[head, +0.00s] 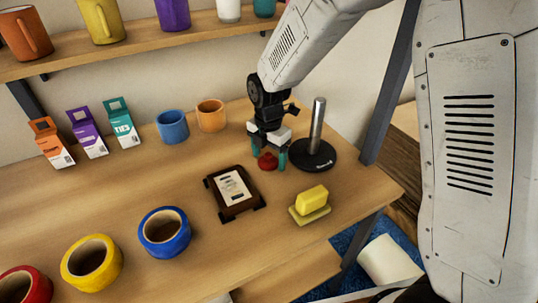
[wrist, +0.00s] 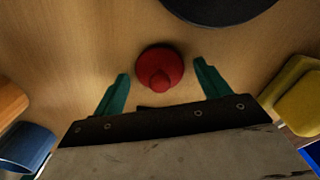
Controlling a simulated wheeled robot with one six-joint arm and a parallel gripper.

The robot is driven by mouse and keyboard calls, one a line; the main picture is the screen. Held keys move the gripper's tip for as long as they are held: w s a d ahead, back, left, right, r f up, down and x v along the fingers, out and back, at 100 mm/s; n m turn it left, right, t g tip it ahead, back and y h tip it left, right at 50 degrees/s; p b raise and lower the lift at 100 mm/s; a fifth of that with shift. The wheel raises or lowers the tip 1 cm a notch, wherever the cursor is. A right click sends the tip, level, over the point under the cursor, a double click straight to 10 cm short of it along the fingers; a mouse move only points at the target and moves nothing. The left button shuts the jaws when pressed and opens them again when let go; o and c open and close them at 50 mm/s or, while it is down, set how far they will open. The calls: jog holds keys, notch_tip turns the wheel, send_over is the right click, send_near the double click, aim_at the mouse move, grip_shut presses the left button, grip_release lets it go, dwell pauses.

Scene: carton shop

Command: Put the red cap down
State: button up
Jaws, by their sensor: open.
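The red cap (head: 267,161) is a small round disc with a knob on top. It sits on the wooden table, beside the black round base of the metal post. In the wrist view the red cap (wrist: 160,70) lies between and slightly beyond the teal fingertips, with a gap on each side. My gripper (head: 268,160) is open and points down over the cap. Its two spread fingers also show in the wrist view (wrist: 160,78). Neither finger appears to touch the cap.
The metal post on its black base (head: 315,155) stands close on the right. A blue mug (head: 172,127) and an orange mug (head: 211,115) stand behind to the left. A dark framed card (head: 233,207) and a yellow block (head: 312,199) are in front.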

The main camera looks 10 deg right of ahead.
aim_at(270, 154)
notch_tip(270, 154, up, 12)
dwell(0.4)
jog(key=s+d+r+m+t, duration=0.1)
jog(key=s+d+r+m, duration=0.4)
jog(key=s+d+m, duration=0.35)
jog(key=s+d+r+m, duration=0.5)
jog(key=s+m, duration=0.5)
jog(key=s, duration=0.2)
jog(key=s+d+f+m, duration=0.1)
jog(key=s+d+m, duration=0.2)
jog(key=s+m, duration=0.4)
jog(key=shift+s+f+m, duration=0.25)
jog(key=shift+s+m, duration=0.1)
jog(key=shift+s, duration=0.45)
